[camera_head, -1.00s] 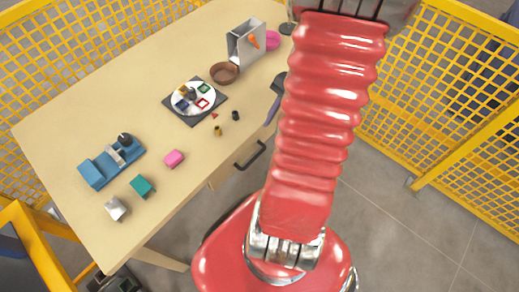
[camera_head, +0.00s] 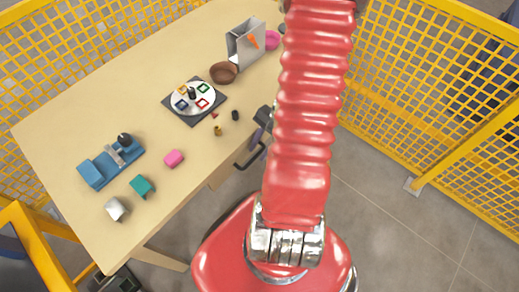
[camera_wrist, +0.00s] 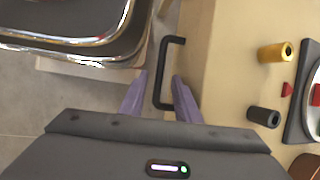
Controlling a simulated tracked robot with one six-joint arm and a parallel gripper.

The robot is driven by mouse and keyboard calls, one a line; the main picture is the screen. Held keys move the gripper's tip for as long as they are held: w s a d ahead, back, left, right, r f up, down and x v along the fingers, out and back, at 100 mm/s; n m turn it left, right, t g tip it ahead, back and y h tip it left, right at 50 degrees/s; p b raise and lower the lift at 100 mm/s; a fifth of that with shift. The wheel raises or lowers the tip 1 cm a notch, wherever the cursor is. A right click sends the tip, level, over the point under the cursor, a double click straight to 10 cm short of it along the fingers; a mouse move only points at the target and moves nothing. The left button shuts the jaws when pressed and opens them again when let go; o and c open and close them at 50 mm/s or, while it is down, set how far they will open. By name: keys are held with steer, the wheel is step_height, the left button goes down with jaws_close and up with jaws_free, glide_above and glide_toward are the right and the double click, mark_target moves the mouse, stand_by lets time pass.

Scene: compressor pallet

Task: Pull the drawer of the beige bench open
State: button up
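The beige bench (camera_head: 90,75) fills the left and middle of the head view. A black bar handle (camera_head: 248,157) stands out from its front side; the drawer front is mostly hidden below the bench edge. My gripper (camera_head: 257,139) is beside the handle's far end, partly hidden behind my red arm. In the wrist view, the two purple fingers of my gripper (camera_wrist: 160,76) are spread, with the handle (camera_wrist: 157,86) lying lengthwise between them. I see a gap on both sides of the bar. The drawer looks shut.
Yellow mesh fences (camera_head: 440,100) stand behind and right. Grey floor (camera_head: 400,215) is open at right.

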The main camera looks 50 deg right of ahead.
steer(key=shift+a+f, duration=0.2)
steer(key=shift+f, duration=0.3)
steer(key=shift+c, duration=0.5)
jaws_close()
steer(key=shift+w+d, duration=0.1)
steer(key=shift+d, duration=0.1)
steer(key=shift+a, duration=0.1)
